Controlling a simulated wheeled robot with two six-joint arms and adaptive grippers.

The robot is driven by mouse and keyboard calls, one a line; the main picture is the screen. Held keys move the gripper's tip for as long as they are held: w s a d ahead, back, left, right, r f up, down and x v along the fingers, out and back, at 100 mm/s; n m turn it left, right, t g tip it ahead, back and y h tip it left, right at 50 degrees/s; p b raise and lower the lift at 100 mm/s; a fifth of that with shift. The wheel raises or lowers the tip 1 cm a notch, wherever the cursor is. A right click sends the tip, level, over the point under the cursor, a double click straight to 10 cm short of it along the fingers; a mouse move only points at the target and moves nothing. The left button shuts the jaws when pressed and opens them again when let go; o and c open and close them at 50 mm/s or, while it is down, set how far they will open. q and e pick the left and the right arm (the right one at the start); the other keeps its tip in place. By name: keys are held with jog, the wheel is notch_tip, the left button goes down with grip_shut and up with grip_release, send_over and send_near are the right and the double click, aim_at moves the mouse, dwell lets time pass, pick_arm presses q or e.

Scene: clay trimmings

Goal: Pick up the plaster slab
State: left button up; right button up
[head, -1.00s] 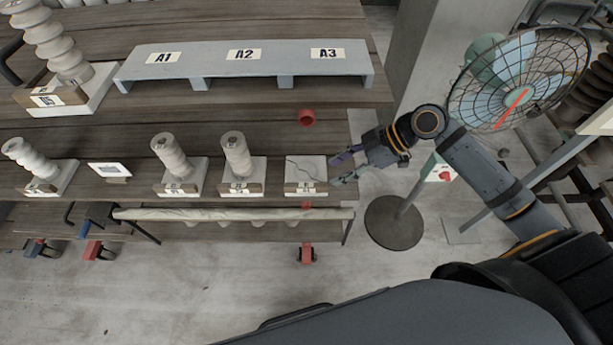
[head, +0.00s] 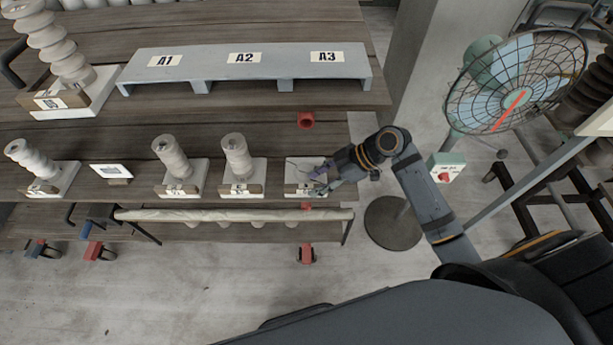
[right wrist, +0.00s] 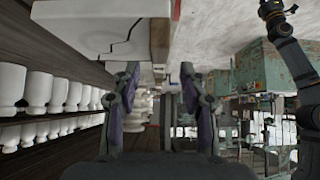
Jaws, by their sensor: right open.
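The plaster slab (head: 298,167), a white block with a dark crack across its top and a labelled front edge, lies at the right end of the front row on the wooden cart. My right gripper (head: 316,181) reaches in from the right, and its fingers overlap the slab's right part. In the right wrist view the cracked slab (right wrist: 105,30) is at the top, beyond the open fingers (right wrist: 159,72). I cannot tell whether a finger touches the slab. My left gripper is not in view.
Blocks with ribbed white posts (head: 237,155) stand to the slab's left. A grey riser (head: 220,62) marked A1, A2, A3 stands behind. A red cylinder (head: 306,120) lies between. A fan (head: 515,80) and a control box (head: 447,170) are on the right.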

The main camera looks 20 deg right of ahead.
jog(key=shift+x, duration=1.4)
grip_shut()
jog(key=shift+w+r, duration=0.1)
